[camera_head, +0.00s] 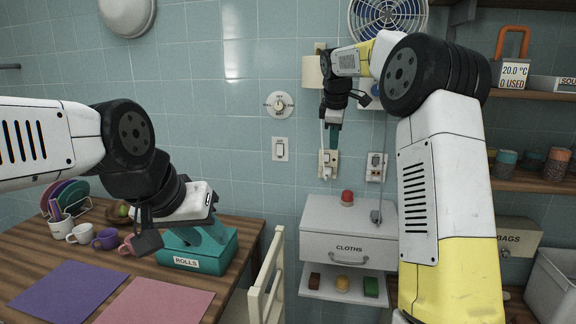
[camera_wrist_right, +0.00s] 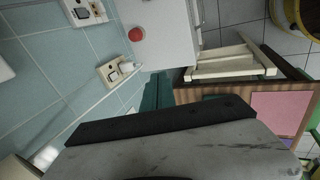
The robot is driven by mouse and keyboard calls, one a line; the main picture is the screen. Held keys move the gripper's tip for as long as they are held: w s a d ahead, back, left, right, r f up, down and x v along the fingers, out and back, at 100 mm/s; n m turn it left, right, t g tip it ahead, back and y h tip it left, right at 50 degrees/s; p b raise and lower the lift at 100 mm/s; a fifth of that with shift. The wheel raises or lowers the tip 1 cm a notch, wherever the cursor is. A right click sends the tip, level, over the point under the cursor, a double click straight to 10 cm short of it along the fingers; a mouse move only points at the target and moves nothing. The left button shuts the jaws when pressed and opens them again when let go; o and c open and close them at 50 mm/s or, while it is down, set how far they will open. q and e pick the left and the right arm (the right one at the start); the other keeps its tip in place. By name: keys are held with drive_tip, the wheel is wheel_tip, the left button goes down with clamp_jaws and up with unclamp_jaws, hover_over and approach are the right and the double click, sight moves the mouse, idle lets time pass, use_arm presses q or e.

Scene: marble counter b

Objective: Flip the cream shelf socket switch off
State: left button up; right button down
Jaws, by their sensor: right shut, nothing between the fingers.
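The cream socket (camera_head: 327,164) is on the tiled wall above the cloths drawer, with a white plug and cord at its left side. It also shows in the right wrist view (camera_wrist_right: 113,72), with a dark switch on its plate. My right gripper (camera_head: 334,146) is shut and empty, pointing down just above the socket; its teal fingers also show in the wrist view (camera_wrist_right: 157,92), apart from the plate there. Whether the fingers touch the socket is not clear in the head view. My left gripper (camera_head: 205,242) hangs over the teal rolls box; its finger gap is unclear.
A second socket (camera_head: 375,167) is to the right, and a wall switch (camera_head: 280,149) to the left. A red button (camera_head: 347,197) is on the cloths drawer unit (camera_head: 318,246). Shelves with tins (camera_head: 557,164) are at right. A chair (camera_head: 268,275) stands by the table.

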drive_tip(key=s+d+r+m+y, duration=0.1)
drive_tip(key=s+r+m, duration=0.15)
drive_tip(key=s, duration=0.65)
drive_tip(key=s+r+m, duration=0.1)
drive_tip(key=s+m, duration=0.3)
drive_tip(key=s, duration=0.5)
drive_tip(key=s+f+m+y, duration=0.1)
drive_tip(key=s+f+m, duration=0.3)
drive_tip(key=s, duration=0.7)
drive_tip(key=s+f+m+t+y, duration=0.1)
drive_tip(key=s+f+m, duration=0.3)
drive_tip(key=s, duration=0.7)
drive_tip(key=shift+a+f+t, duration=0.3)
drive_tip(key=shift+a+f, duration=0.1)
drive_tip(key=shift+f, duration=0.25)
